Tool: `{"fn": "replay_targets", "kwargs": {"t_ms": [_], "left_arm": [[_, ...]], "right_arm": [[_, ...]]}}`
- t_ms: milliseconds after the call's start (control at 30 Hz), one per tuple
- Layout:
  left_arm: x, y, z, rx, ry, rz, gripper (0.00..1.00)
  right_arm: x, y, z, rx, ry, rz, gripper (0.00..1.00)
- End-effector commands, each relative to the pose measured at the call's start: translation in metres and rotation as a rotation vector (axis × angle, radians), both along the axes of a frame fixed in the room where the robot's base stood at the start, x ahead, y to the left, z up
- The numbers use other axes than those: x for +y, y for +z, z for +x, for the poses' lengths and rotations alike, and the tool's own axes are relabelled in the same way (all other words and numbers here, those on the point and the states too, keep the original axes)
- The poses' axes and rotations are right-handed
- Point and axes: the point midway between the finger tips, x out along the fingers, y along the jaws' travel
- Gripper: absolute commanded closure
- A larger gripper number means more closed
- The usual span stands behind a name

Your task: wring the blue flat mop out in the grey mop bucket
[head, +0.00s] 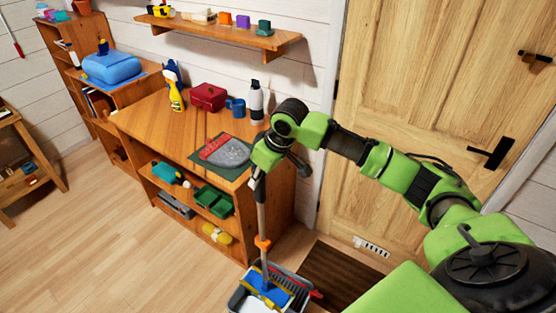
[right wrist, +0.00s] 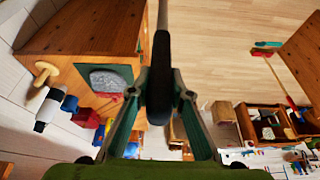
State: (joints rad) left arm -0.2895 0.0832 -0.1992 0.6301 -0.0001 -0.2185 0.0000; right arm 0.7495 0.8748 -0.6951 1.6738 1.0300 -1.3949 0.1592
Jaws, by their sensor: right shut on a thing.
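The blue flat mop (head: 261,215) stands nearly upright, with an orange collar low on its grey handle. Its blue and yellow head is at the grey mop bucket (head: 236,300), at the bottom of the head view. I cannot tell whether the head is inside the bucket or resting on top of it. My right gripper (head: 261,172) is shut on the upper handle, in front of the wooden cabinet. In the right wrist view the dark grip of the mop (right wrist: 160,80) passes between both fingers (right wrist: 160,95). My left gripper is not in view.
A dark doormat (head: 345,275) lies right of the bucket by the door (head: 430,80).

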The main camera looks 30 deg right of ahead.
Motion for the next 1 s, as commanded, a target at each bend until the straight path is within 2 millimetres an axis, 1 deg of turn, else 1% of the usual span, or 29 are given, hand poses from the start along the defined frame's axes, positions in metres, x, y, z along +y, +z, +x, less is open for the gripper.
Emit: {"fn": "replay_targets", "kwargs": {"t_ms": [33,100,200,333,500,833,1000], "left_arm": [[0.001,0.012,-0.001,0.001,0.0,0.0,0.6],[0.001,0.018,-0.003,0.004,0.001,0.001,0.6],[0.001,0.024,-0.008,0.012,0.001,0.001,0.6],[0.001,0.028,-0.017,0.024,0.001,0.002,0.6],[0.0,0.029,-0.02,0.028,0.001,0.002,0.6],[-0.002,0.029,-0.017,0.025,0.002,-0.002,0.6],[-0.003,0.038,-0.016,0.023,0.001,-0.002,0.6]], "right_arm": [[-0.015,0.002,0.005,0.003,0.01,0.002,1.0],[-0.032,-0.004,0.011,0.001,0.033,0.004,1.0],[-0.052,-0.012,0.016,-0.001,0.059,0.002,1.0],[-0.068,-0.019,0.019,-0.001,0.082,0.003,1.0],[-0.077,-0.023,0.02,-0.004,0.094,0.002,1.0],[-0.077,-0.023,0.02,-0.004,0.096,0.001,1.0],[-0.077,-0.021,0.019,-0.006,0.095,-0.001,1.0]]}}
